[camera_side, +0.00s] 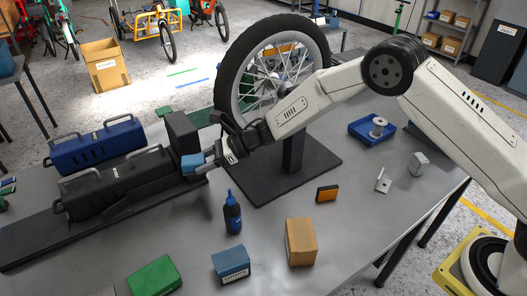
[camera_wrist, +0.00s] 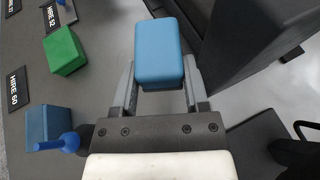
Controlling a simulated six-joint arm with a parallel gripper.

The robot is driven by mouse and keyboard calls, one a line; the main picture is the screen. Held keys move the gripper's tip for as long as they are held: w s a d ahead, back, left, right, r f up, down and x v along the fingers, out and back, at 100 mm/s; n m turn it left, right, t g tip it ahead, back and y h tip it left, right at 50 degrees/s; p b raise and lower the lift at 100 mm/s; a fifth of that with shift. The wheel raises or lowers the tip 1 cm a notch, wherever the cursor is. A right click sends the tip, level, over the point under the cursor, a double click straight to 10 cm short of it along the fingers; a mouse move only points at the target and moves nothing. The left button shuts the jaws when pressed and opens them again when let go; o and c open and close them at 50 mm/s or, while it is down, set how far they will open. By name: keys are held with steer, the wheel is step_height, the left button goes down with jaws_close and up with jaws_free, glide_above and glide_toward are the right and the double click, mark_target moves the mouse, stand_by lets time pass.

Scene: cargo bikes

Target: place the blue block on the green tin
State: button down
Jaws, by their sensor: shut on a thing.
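The light blue block (camera_side: 192,163) is held between the fingers of my gripper (camera_side: 205,161), close to the right end of the black toolbox-like case. In the wrist view the blue block (camera_wrist: 159,48) sits between both fingers of my gripper (camera_wrist: 160,72), which is shut on it. A green box-shaped thing, which looks like the green tin (camera_side: 155,275), stands at the front edge of the table, well away from the block. It also shows in the wrist view (camera_wrist: 64,51), left of the held block. Its top looks bare.
A dark blue labelled box (camera_side: 231,264), a cardboard box (camera_side: 301,242) and a blue bottle (camera_side: 232,212) stand on the table's front half. The black case (camera_side: 115,185) lies left of my gripper. A wheel on a stand (camera_side: 294,165) rises behind my wrist.

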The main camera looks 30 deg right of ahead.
steer(key=shift+f, duration=0.8)
steer(key=shift+f, duration=0.1)
glide_above(212, 199)
steer(key=shift+w+f, duration=0.1)
steer(key=shift+f, duration=2.9)
steer(key=shift+f, duration=1.9)
steer(key=shift+f, duration=0.15)
steer(key=shift+c, duration=0.5)
jaws_free()
steer(key=shift+r, duration=0.2)
